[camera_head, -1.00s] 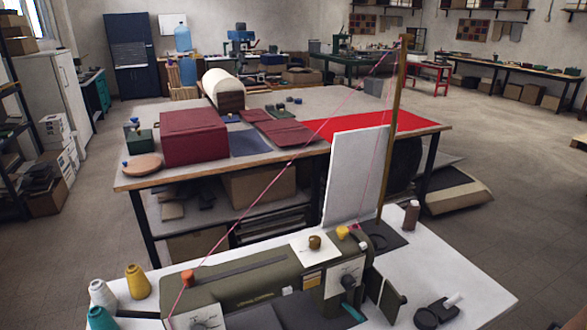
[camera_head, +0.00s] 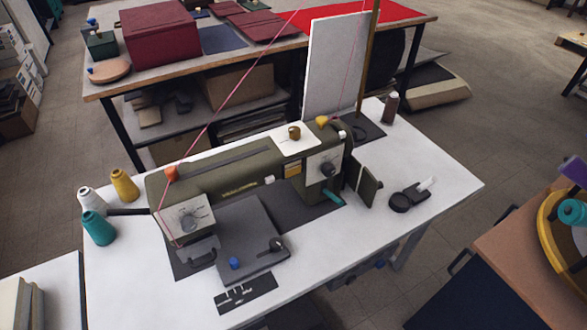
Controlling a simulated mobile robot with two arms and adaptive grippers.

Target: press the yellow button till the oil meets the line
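An olive sewing machine (camera_head: 225,177) stands on a white table (camera_head: 430,177). A small yellow-orange button-like cap (camera_head: 322,122) sits on top of its right end. A brass-brown knob (camera_head: 294,132) stands on a white plate beside it. A small amber block (camera_head: 293,171) shows on the machine's front below that plate; I cannot tell whether it is an oil window, and no oil level or line can be made out. An orange knob (camera_head: 171,173) is on the machine's left end. Neither of my grippers is in view.
Thread cones (camera_head: 99,228) stand at the left of the white table. A black round holder (camera_head: 401,200) and a brown spool (camera_head: 391,102) are at its right. A tall white panel (camera_head: 333,65) and a wooden post rise behind the machine. A brown bench (camera_head: 530,235) is at right.

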